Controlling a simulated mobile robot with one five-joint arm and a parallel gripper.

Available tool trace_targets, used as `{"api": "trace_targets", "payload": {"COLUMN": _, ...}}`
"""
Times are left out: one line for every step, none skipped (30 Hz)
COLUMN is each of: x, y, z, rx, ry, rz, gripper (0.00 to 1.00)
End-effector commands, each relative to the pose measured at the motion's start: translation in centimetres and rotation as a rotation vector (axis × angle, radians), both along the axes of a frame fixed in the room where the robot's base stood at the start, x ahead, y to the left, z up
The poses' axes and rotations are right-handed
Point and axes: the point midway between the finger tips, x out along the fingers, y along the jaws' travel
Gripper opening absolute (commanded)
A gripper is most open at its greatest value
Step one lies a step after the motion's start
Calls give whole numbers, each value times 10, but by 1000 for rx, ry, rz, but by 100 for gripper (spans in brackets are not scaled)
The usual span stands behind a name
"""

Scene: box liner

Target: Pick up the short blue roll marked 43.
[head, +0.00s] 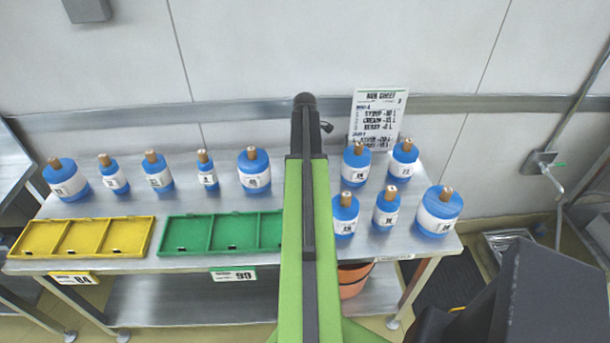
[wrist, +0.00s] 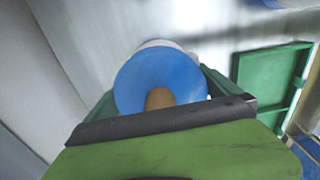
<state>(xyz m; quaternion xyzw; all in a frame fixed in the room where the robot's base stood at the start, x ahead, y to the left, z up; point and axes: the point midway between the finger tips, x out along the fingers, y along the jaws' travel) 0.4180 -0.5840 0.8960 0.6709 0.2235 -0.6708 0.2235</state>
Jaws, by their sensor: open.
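Several blue rolls with white labels and wooden cores stand upright on the metal table; their numbers are too small to read, so I cannot tell which is marked 43. A wide one (head: 253,172) stands behind the green tray, left of my arm. In the wrist view, a blue roll (wrist: 150,75) with a brown core end is close in front of my gripper (wrist: 162,92). The green jaws are open and show on either side of it; I cannot tell whether they touch it. Its label number is hidden. My arm hides the gripper in the head view.
A yellow tray (head: 84,237) and a green tray (head: 220,233), both empty where visible, lie along the table's front (head: 360,249). Several rolls are grouped to the right of my arm. A printed sheet (head: 377,117) stands behind them near the wall.

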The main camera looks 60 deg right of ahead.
Motion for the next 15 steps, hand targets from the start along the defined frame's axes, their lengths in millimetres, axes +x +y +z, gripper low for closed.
{"api": "trace_targets", "payload": {"x": 0, "y": 0, "z": 1, "rx": 0, "ry": 0, "rz": 0, "gripper": 100}}
{"api": "trace_targets", "payload": {"x": 0, "y": 0, "z": 2, "rx": 0, "ry": 0, "rz": 0, "gripper": 100}}
{"api": "trace_targets", "payload": {"x": 0, "y": 0, "z": 2, "rx": 0, "ry": 0, "rz": 0, "gripper": 100}}
{"api": "trace_targets", "payload": {"x": 0, "y": 0, "z": 2, "rx": 0, "ry": 0, "rz": 0, "gripper": 100}}
{"api": "trace_targets", "payload": {"x": 0, "y": 0, "z": 2, "rx": 0, "ry": 0, "rz": 0, "gripper": 97}}
{"api": "trace_targets", "payload": {"x": 0, "y": 0, "z": 2, "rx": 0, "ry": 0, "rz": 0, "gripper": 92}}
{"api": "trace_targets", "payload": {"x": 0, "y": 0, "z": 2, "rx": 0, "ry": 0, "rz": 0, "gripper": 88}}
{"api": "trace_targets", "payload": {"x": 0, "y": 0, "z": 2, "rx": 0, "ry": 0, "rz": 0, "gripper": 84}}
{"api": "trace_targets", "payload": {"x": 0, "y": 0, "z": 2, "rx": 0, "ry": 0, "rz": 0, "gripper": 79}}
{"api": "trace_targets", "payload": {"x": 0, "y": 0, "z": 2, "rx": 0, "ry": 0, "rz": 0, "gripper": 75}}
{"api": "trace_targets", "payload": {"x": 0, "y": 0, "z": 2, "rx": 0, "ry": 0, "rz": 0, "gripper": 71}}
{"api": "trace_targets", "payload": {"x": 0, "y": 0, "z": 2, "rx": 0, "ry": 0, "rz": 0, "gripper": 66}}
{"api": "trace_targets", "payload": {"x": 0, "y": 0, "z": 2, "rx": 0, "ry": 0, "rz": 0, "gripper": 62}}
{"api": "trace_targets", "payload": {"x": 0, "y": 0, "z": 2, "rx": 0, "ry": 0, "rz": 0, "gripper": 58}}
{"api": "trace_targets", "payload": {"x": 0, "y": 0, "z": 2, "rx": 0, "ry": 0, "rz": 0, "gripper": 53}}
